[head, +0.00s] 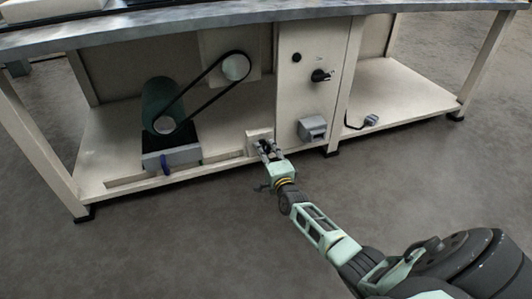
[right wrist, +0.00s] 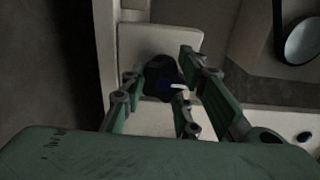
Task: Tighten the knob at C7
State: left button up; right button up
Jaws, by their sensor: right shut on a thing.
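A dark lobed knob (right wrist: 160,82) sits on a small cream plate (right wrist: 140,42) low on the bench frame. In the right wrist view the knob is between the fingers of my right gripper (right wrist: 160,76), which is shut on it. In the head view my right gripper (head: 268,151) reaches in from the lower right to the same plate (head: 258,134), and its fingers partly hide the knob. I cannot read a C7 label. My left gripper is not in view.
Left of the knob are a green motor (head: 158,105) with a black belt (head: 198,90) and a grey block (head: 173,159). Above right are a black rotary switch (head: 320,76) on a cream panel and a grey box (head: 312,128). The floor in front is clear.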

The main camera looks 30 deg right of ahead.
jog(key=shift+s+a+f, duration=0.1)
jog(key=shift+a+f, duration=0.25)
jog(key=o, duration=1.1)
jog(key=shift+o, duration=0.2)
jog(key=shift+r, duration=0.2)
jog(key=shift+d, duration=0.1)
jog(key=v, duration=0.7)
jog(key=shift+s, duration=0.15)
